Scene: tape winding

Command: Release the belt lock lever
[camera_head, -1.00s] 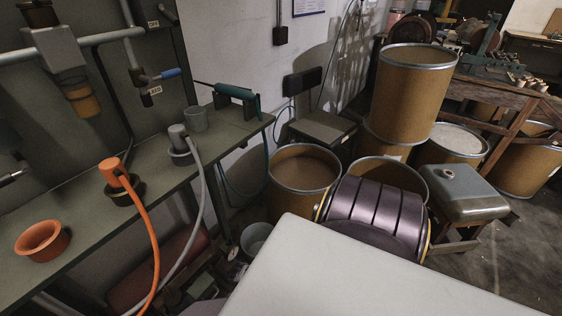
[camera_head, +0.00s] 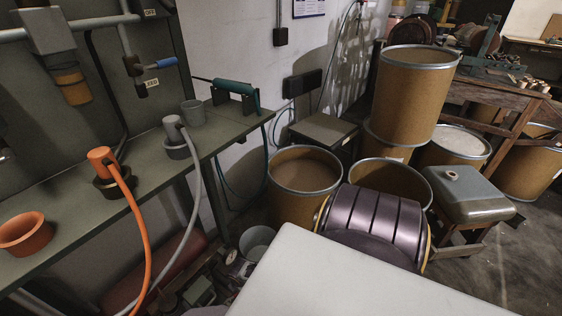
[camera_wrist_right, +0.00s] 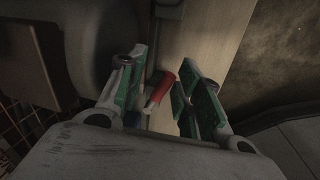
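In the right wrist view, a small red handle (camera_wrist_right: 160,88), likely the lever, shows between the fingers of my right gripper (camera_wrist_right: 160,70). The gripper is open, with a green pad on each finger and gaps on both sides of the handle. I cannot tell whether the handle touches a pad. A pale panel (camera_wrist_right: 205,35) is behind it. The lever's base is hidden or too dark to tell. Neither gripper shows in the head view, and my left gripper is in no view.
In the head view, a green bench (camera_head: 140,172) runs along the left with an orange hose (camera_head: 140,225) and a grey hose. Brown drums (camera_head: 305,172) stand by the wall. A ribbed dark cylinder (camera_head: 375,222) is in front of them. Clear floor (camera_head: 525,260) shows at right.

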